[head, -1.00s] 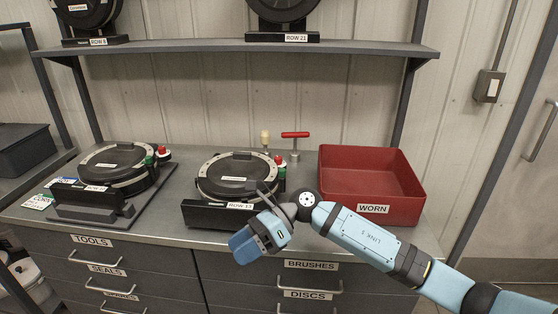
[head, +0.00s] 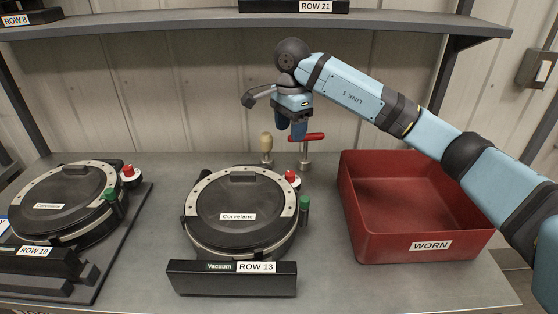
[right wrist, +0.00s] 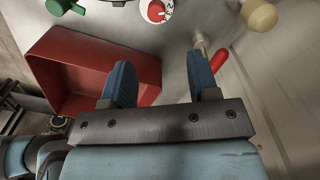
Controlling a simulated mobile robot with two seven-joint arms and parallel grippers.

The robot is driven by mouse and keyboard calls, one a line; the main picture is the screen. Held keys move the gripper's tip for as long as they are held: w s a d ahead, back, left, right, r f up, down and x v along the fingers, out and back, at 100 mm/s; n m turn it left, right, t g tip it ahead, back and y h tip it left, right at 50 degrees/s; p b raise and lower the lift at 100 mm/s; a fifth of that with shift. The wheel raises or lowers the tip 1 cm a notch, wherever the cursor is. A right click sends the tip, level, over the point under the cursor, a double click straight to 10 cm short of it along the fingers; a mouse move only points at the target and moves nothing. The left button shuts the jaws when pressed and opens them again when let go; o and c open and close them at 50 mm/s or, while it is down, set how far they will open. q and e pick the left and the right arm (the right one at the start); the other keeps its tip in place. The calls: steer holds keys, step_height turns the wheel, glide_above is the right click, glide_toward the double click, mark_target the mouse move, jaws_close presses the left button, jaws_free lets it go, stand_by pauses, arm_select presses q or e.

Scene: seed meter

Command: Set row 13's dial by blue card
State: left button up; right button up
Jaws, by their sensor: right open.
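The row 13 meter (head: 237,216) stands mid-counter, a round black-lidded unit behind its ROW 13 label block (head: 232,279). At its right side are a red-topped dial (head: 291,179) and a green knob (head: 304,207). In the right wrist view the red knob (right wrist: 155,11) sits on a white marked disc, cut by the top edge, and its setting is not readable. My right gripper (head: 298,132) is open, empty and pointing down above the back of the counter, behind the dial. Its fingers also show in the right wrist view (right wrist: 162,85). A sliver of blue card (head: 3,227) shows at the left edge.
A red T-handle tool (head: 305,139) and a wooden-knobbed tool (head: 267,145) stand below and beside the gripper. The red WORN bin (head: 431,250) is on the right, under my arm. The row 10 meter (head: 68,205) is on the left. A shelf (head: 200,32) spans above.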

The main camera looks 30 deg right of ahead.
mark_target(290, 173)
steer(key=f, duration=1.2)
steer(key=shift+s, duration=0.4)
arm_select(q)
steer(key=shift+s+d, duration=0.1)
steer(key=shift+s, duration=0.4)
arm_select(e)
steer(key=shift+f, duration=0.7)
steer(key=c, duration=0.9)
arm_select(q)
steer(key=shift+f, duration=0.1)
